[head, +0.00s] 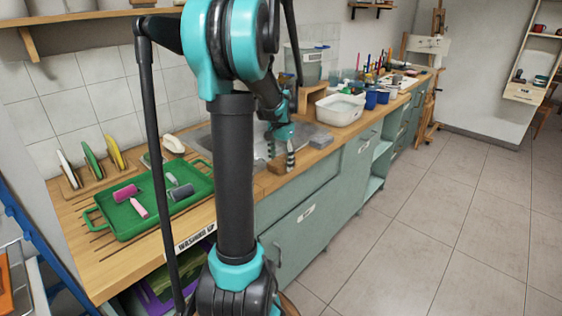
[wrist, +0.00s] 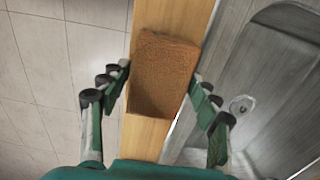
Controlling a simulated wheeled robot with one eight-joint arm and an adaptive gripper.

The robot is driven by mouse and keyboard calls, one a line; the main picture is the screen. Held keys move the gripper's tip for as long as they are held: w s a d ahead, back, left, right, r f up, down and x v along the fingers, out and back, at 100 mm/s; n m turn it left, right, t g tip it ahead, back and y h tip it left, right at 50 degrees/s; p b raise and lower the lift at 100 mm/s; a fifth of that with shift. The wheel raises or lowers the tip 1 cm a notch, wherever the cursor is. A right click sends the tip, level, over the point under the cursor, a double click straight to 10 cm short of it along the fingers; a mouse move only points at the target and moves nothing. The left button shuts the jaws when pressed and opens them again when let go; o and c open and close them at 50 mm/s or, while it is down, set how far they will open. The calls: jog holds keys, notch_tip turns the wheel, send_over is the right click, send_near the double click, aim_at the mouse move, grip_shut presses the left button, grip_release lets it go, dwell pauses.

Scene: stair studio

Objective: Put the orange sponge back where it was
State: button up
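The orange sponge (wrist: 165,68) is a brownish-orange block with a rough top. In the wrist view it lies on the narrow wooden counter strip between the sink and the floor-side edge. In the head view it shows as a small brown block (head: 278,166) at the sink's front edge. My gripper (wrist: 161,73) is open above the sponge, with one finger on each side of it. The right finger looks very close to the sponge; I cannot tell whether it touches. In the head view my gripper (head: 281,156) points down at the counter.
The metal sink (wrist: 258,75) lies right of the sponge in the wrist view. In the head view, a green tray (head: 118,225) with rollers stands at left.

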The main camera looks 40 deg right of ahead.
aim_at(281, 160)
jog(key=shift+o, duration=0.7)
notch_tip(281, 160, up, 12)
dwell(0.7)
